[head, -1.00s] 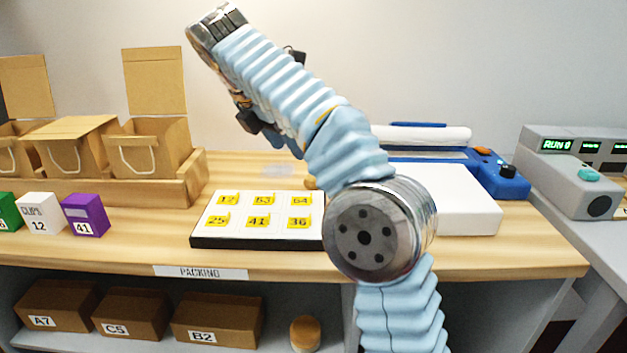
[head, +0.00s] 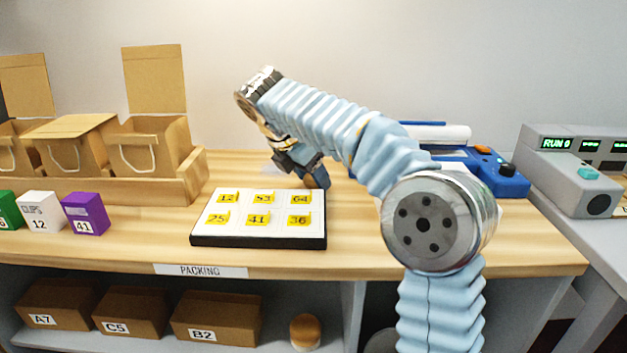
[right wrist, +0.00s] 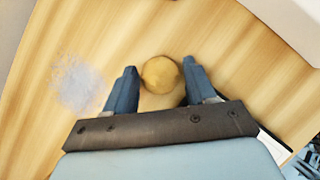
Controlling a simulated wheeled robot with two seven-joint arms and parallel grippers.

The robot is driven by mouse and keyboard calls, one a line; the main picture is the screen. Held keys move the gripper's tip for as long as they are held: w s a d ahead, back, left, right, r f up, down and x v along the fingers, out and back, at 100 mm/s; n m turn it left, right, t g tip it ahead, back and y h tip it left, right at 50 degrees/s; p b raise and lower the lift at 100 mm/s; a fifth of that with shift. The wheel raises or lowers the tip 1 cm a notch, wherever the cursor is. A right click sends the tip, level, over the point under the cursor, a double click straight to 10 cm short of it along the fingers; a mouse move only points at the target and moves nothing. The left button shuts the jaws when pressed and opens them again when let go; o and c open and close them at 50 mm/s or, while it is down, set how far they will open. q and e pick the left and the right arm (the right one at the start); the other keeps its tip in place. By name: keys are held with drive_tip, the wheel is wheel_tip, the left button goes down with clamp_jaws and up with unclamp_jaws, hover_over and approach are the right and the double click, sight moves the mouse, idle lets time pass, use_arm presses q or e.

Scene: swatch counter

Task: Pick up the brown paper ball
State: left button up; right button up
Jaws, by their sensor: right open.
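The brown paper ball (right wrist: 160,74) lies on the wooden counter (head: 350,262). In the right wrist view it shows between the tips of my right gripper's two fingers, with a small gap to each side. My right gripper (right wrist: 160,68) is open and empty, pointing down at the ball. In the head view the right gripper (head: 314,177) is low over the counter, just behind the number board, and hides the ball there. Whether the fingers touch the ball cannot be told. My left gripper is not in view.
A pale, see-through crumpled patch (right wrist: 78,85) lies left of the ball in the wrist view. The number board (head: 258,240) is in front of the gripper. Paper bags (head: 155,150) in a wooden holder stand left. A blue device (head: 505,182) is at the right.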

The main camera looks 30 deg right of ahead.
drive_tip(key=shift+c, duration=0.3)
drive_tip(key=c, duration=0.8)
drive_tip(key=shift+r, duration=0.15)
drive_tip(key=shift+r, duration=0.25)
wheel_tip(320, 180, up, 3)
drive_tip(key=shift+f, duration=0.2)
drive_tip(key=s+a+r, duration=0.2)
drive_tip(key=s+r, duration=0.1)
drive_tip(key=s, duration=0.1)
drive_tip(key=s+a+r, duration=0.3)
drive_tip(key=s, duration=0.1)
drive_tip(key=s+a+r, duration=0.2)
drive_tip(key=s+r, duration=0.1)
drive_tip(key=s, duration=0.1)
drive_tip(key=shift+a+r, duration=0.15)
drive_tip(key=shift+r, duration=0.2)
